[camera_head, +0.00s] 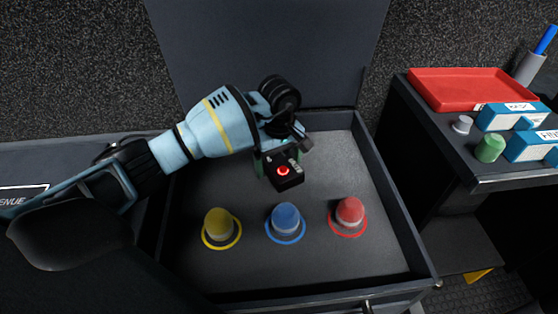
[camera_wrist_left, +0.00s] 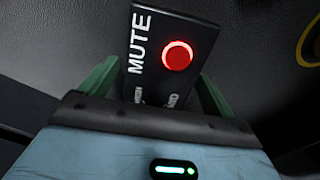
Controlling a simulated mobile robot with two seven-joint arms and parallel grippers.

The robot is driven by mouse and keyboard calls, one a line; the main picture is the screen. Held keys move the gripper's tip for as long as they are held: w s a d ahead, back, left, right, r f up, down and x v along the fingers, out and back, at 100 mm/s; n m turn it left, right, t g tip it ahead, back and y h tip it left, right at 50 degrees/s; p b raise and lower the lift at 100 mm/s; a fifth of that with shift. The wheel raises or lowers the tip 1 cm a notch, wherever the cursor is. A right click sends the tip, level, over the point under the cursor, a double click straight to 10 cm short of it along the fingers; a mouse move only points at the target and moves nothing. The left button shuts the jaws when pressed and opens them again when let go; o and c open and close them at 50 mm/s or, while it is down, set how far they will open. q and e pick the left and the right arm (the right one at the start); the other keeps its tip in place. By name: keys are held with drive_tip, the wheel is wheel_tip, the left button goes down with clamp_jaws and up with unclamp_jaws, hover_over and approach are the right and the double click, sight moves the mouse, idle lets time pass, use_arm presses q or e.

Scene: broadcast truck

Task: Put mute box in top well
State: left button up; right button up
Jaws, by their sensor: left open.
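The mute box (camera_head: 287,175) is a small black box with a glowing red button, at the back middle of a dark open tray (camera_head: 385,225). In the left wrist view the mute box (camera_wrist_left: 172,45) shows white "MUTE" lettering. My left gripper (camera_head: 277,163) reaches down over it from the left and is open. Its green fingers stand on either side of the box in the wrist view. I cannot tell whether the box touches the tray floor. No well marked as the top one can be made out. My right gripper is not in view.
Yellow (camera_head: 218,222), blue (camera_head: 286,217) and red (camera_head: 350,212) knobs stand in coloured rings in front of the box. A side counter at right holds a red tray (camera_head: 460,88), blue boxes (camera_head: 530,146) and a green knob (camera_head: 490,148). The tray's walls are raised.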

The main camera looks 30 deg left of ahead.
sight(279, 161)
use_arm(q)
wheel_tip(279, 161, up, 12)
idle(0.5)
drive_tip(key=shift+r, duration=0.1)
